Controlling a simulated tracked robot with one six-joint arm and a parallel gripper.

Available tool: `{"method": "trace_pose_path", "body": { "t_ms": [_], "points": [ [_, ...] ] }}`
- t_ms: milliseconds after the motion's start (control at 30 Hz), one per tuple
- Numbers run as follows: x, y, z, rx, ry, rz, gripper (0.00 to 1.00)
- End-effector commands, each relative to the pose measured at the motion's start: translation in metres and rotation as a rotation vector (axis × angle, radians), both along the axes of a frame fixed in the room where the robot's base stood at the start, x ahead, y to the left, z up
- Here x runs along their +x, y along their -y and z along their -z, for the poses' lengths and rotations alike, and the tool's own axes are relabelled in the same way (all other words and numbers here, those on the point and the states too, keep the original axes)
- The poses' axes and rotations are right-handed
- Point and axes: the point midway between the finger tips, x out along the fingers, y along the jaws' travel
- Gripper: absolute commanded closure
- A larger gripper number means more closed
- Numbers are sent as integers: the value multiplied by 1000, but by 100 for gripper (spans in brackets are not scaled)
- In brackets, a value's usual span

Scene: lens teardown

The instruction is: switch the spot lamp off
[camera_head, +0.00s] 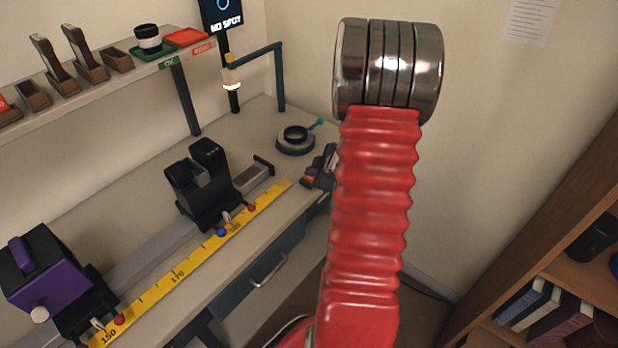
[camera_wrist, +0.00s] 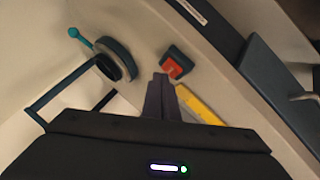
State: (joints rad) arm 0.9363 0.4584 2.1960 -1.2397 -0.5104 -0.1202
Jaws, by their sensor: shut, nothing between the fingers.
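A small dark switch box with a red-orange rocker (camera_wrist: 172,66) sits on the bench top, just beyond my fingertips in the wrist view. In the head view a red-orange patch (camera_head: 307,181) shows at my gripper (camera_head: 320,168), by the bench's right end. My gripper (camera_wrist: 162,78) is shut and empty, pointing down towards the bench beside the switch box. I cannot tell whether it touches the box. Which thing is the spot lamp is not clear. A small lit part (camera_head: 232,86) hangs at the post, under a screen reading "NO SPOT" (camera_head: 224,18).
A grey ring with a teal lever (camera_head: 295,139) stands on the bench close to my gripper. A black holder (camera_head: 205,185) and a purple-black unit (camera_head: 45,275) sit along the yellow scale (camera_head: 175,275). A shelf (camera_head: 100,75) runs behind; a bookcase (camera_head: 560,270) is right.

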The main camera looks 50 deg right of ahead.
Motion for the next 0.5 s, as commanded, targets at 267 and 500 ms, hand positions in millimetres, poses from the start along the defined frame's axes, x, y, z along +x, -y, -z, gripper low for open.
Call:
{"method": "trace_pose_path", "body": {
  "t_ms": [267, 500],
  "points": [
    [0, 0, 1, 0, 0, 0, 100],
    [0, 0, 7, 1, 0, 0, 100]
  ]
}}
